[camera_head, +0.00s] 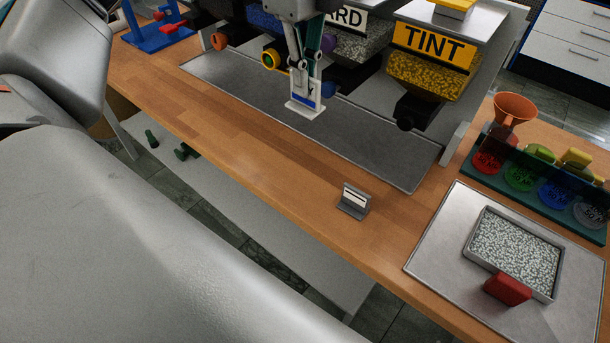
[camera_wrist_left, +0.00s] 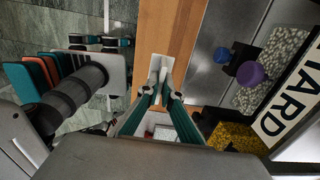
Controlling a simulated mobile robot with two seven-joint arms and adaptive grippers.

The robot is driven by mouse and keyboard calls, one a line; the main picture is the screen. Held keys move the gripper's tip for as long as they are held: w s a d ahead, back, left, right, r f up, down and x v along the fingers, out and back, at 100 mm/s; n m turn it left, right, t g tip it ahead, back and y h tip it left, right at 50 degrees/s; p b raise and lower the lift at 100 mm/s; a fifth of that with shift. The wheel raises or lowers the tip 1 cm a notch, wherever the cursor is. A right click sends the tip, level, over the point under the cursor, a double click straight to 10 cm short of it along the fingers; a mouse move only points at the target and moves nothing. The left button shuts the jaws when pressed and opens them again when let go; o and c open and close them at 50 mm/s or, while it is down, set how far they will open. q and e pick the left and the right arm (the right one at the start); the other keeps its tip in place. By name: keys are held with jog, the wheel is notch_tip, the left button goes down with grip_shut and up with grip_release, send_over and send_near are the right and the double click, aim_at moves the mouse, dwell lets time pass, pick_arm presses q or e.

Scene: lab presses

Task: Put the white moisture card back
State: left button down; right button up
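The white moisture card (camera_head: 305,105), with a blue band near its lower end, hangs from the fingertips of my left gripper (camera_head: 304,68). The gripper is shut on its upper part, and the card is held in front of the hoppers. In the left wrist view the white card (camera_wrist_left: 160,66) sticks out between the teal fingers (camera_wrist_left: 160,92). A small grey slotted stand (camera_head: 353,203) with a white face is on the wooden bench, below and to the right of the card and apart from it.
Hoppers labelled TINT (camera_head: 436,45) and ARD (camera_head: 350,18) stand behind the card, over a grey mat (camera_head: 372,150). A pellet tray (camera_head: 468,250) with a red handle sits at the right.

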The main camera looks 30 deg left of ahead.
pick_arm(q)
notch_tip(320, 180, down, 20)
jog(key=shift+b, duration=0.65)
jog(key=shift+f, duration=0.1)
jog(key=c, duration=2.6)
grip_release()
jog(key=o, duration=0.4)
jog(key=shift+c, duration=0.2)
